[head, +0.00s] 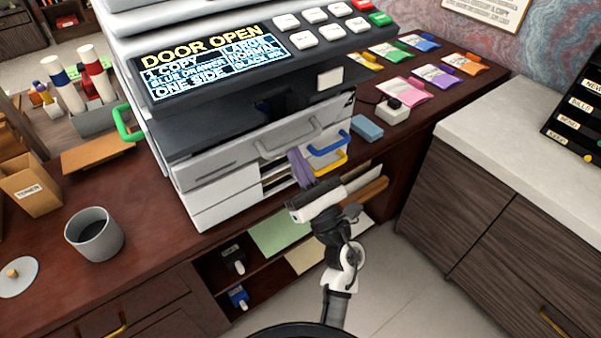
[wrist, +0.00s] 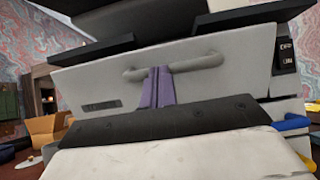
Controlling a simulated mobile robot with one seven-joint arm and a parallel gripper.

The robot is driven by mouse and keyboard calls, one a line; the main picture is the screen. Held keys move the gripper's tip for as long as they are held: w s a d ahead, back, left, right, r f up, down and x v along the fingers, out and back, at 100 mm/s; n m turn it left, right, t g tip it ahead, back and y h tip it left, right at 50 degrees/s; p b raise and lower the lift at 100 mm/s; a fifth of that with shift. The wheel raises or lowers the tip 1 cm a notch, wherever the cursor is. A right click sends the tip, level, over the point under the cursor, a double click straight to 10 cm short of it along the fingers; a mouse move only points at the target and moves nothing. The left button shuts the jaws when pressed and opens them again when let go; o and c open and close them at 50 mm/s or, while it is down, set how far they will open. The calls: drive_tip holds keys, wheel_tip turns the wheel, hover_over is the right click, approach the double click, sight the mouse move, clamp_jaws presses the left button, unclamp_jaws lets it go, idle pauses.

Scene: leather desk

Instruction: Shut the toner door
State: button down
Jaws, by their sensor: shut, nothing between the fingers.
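A light grey copier stands on the desk, and its display (head: 215,62) reads DOOR OPEN. The toner door appears to be the grey front panel (head: 215,160), with a grey bar handle (head: 287,143). Its top edge leans out from the body, leaving a dark gap above it. In the wrist view the panel (wrist: 220,88) fills the middle, with its handle (wrist: 195,64) near the top. My gripper (head: 296,157) has purple fingers, shut and empty, in front of the panel. In the wrist view the fingertips (wrist: 160,72) overlap the handle; whether they touch is unclear.
Blue (head: 328,148) and yellow (head: 330,165) drawer handles sit just below right of the panel. A green handle (head: 122,122) is on the copier's left side. A grey mug (head: 94,236) stands on the desk at left. A blue block (head: 367,128) lies at right.

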sight(282, 125)
drive_tip(key=shift+w+a+r, duration=0.2)
drive_tip(key=shift+w+r, duration=0.05)
drive_tip(key=shift+r, duration=0.35)
drive_tip(key=shift+w+a+r, duration=0.2)
drive_tip(key=shift+w+r, duration=0.05)
drive_tip(key=shift+r, duration=0.35)
drive_tip(key=shift+x, duration=1.2)
drive_tip(key=shift+r, duration=0.15)
